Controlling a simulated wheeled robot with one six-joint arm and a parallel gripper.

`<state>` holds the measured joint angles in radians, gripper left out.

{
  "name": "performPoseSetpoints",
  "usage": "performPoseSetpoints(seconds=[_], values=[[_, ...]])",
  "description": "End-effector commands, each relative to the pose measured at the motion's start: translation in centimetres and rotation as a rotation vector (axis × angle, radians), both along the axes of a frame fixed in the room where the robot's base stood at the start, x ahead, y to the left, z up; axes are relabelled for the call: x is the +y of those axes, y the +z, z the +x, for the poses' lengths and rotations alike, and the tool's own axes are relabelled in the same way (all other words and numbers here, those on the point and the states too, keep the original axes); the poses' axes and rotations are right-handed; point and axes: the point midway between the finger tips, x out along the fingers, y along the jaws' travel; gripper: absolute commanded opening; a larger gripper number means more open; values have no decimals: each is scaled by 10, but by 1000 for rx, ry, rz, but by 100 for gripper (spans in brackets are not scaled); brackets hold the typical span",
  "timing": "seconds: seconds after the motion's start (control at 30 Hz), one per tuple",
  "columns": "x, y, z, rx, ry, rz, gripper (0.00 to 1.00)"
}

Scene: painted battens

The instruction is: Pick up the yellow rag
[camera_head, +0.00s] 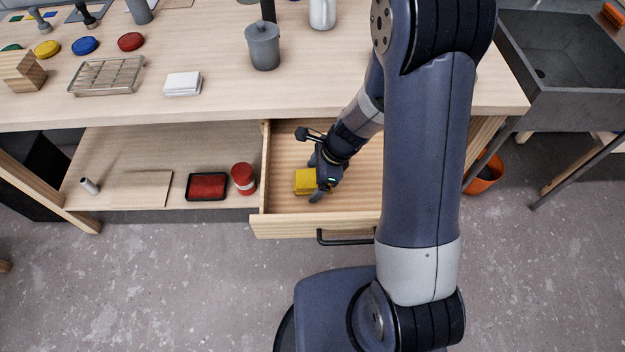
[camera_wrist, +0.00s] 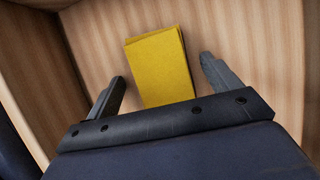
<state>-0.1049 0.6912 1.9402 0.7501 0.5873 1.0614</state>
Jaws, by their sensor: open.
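The yellow rag (camera_head: 304,181) is a folded flat block lying in the open wooden drawer (camera_head: 280,222). In the wrist view the rag (camera_wrist: 160,65) lies on the drawer floor (camera_wrist: 255,45), with its near end hidden behind my gripper body. My gripper (camera_head: 315,180) is down inside the drawer at the rag. In the wrist view my gripper (camera_wrist: 165,82) is open, with one finger on each side of the rag. Gaps show between the rag and both fingers, and I cannot tell how high the fingertips are above the drawer floor.
The drawer's walls surround my gripper, and its dark handle (camera_head: 345,238) is at the front. Left of it, a lower shelf (camera_head: 150,150) holds a red tin (camera_head: 243,178) and a black tray with red contents (camera_head: 207,187). The workbench top (camera_head: 215,50) overhangs behind. An orange bucket (camera_head: 485,175) stands right.

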Motion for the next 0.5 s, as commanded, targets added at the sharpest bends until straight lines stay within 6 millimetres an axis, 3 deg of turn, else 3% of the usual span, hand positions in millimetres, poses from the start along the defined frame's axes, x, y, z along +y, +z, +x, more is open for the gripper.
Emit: performPoseSetpoints(seconds=[0.13, 0.5], values=[[0, 0, 0, 0, 0, 0, 83], [0, 0, 0, 0, 0, 0, 53]])
